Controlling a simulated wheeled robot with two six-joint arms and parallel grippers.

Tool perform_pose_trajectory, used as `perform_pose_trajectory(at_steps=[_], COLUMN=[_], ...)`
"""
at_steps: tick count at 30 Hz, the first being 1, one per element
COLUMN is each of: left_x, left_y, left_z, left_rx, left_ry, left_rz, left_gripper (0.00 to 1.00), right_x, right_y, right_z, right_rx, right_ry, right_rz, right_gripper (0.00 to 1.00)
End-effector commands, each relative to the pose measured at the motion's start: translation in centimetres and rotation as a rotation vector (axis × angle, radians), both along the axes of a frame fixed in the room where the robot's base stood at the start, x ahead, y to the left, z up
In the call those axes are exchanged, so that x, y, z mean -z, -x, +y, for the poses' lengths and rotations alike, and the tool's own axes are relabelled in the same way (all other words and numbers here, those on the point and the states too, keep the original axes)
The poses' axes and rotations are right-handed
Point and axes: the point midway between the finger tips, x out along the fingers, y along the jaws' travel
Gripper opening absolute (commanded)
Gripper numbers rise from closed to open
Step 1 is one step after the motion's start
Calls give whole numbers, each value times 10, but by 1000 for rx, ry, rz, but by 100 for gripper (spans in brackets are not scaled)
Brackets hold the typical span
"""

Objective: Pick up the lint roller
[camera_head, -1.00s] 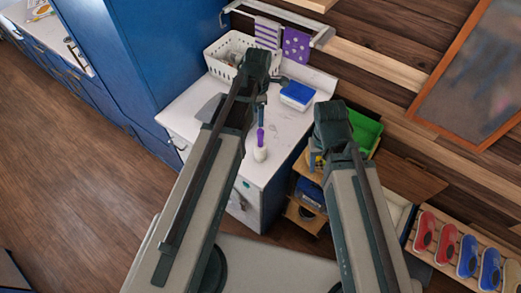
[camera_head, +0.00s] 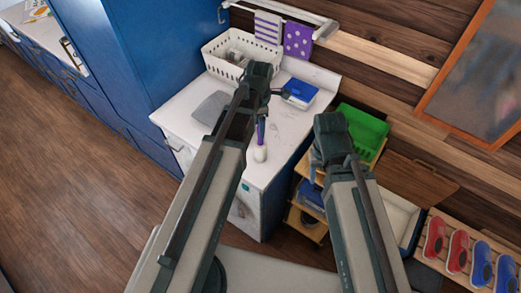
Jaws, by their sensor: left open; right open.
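The lint roller (camera_head: 260,152) lies on the white counter (camera_head: 291,125), with a white roller end toward me and a purple handle pointing away. The far part of its handle is hidden behind my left gripper. My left gripper (camera_head: 266,100) is above the counter, over the handle's far end; its fingers are partly hidden by the arm, and it appears empty. My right gripper (camera_head: 316,165) is open at the right, beyond the counter's right edge, in front of the shelf. I cannot tell the exact height of the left gripper above the roller.
On the counter are a white basket (camera_head: 228,52) at the back, a blue-and-white box (camera_head: 299,93) and a grey folded cloth (camera_head: 211,108). A green bin (camera_head: 363,131) stands on the shelf at right. A tall blue cabinet (camera_head: 130,60) borders the counter's left.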

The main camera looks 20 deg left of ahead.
Motion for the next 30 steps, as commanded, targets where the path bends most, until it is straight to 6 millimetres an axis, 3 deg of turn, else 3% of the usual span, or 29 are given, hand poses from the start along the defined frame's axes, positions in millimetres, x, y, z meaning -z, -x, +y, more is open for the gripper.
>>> perform_pose_trajectory(at_steps=[1, 7, 17, 28, 30], left_x=[13, 36, 36, 36, 36], left_y=[1, 2, 2, 2, 2], left_z=[-2, -3, -3, -3, -3], left_rx=[1, 0, -1, -1, -1], left_ry=[0, 0, 0, 0, 0], left_rz=[0, 0, 0, 0, 0], left_gripper=[68, 68, 66, 0, 0], right_x=[13, 36, 36, 36, 36], right_y=[0, 0, 0, 0, 0], right_z=[0, 0, 0, 0, 0], right_rx=[0, -2, -4, -4, -4], right_ry=[0, 1, 1, 1, 1], right_rz=[0, -1, -1, -1, -1], right_gripper=[50, 50, 50, 50, 50])
